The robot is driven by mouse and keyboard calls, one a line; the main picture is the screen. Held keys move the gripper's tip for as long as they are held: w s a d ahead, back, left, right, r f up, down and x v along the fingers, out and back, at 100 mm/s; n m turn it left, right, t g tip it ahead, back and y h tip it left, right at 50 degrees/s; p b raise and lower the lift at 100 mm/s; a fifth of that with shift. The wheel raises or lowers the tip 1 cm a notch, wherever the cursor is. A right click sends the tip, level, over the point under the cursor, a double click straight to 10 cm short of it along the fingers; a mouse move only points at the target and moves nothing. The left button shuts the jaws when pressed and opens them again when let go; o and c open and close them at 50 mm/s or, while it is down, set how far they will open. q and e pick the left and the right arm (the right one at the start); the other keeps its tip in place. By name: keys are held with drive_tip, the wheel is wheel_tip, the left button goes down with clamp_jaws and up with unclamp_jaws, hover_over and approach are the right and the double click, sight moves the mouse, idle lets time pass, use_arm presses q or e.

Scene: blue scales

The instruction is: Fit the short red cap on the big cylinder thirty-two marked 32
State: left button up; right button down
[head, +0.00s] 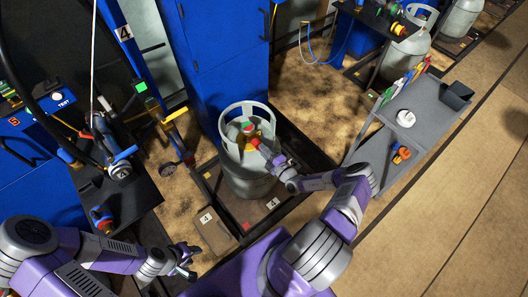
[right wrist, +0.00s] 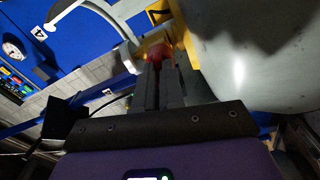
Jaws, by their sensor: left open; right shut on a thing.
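The big grey cylinder (head: 247,184) stands upright at the centre of the head view, with a collar around its yellow valve (head: 247,140). I cannot read a number on it. My right gripper (head: 268,156) reaches into the collar from the right, close to the valve. In the right wrist view it is shut on a small red cap (right wrist: 158,52), which sits right by the yellow valve body. I cannot tell whether the cap is seated. My left gripper (head: 187,262) is open and empty at the lower left, away from the cylinder.
A blue cabinet (head: 225,60) is behind. A dark bench (head: 130,200) is at the left.

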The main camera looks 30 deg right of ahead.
drive_tip(key=shift+m, duration=0.4)
drive_tip(key=m, duration=0.3)
drive_tip(key=shift+m, duration=0.3)
drive_tip(key=m, duration=0.3)
idle(0.4)
drive_tip(key=shift+m, duration=0.7)
drive_tip(key=shift+w+m, duration=0.1)
drive_tip(key=shift+m, duration=0.9)
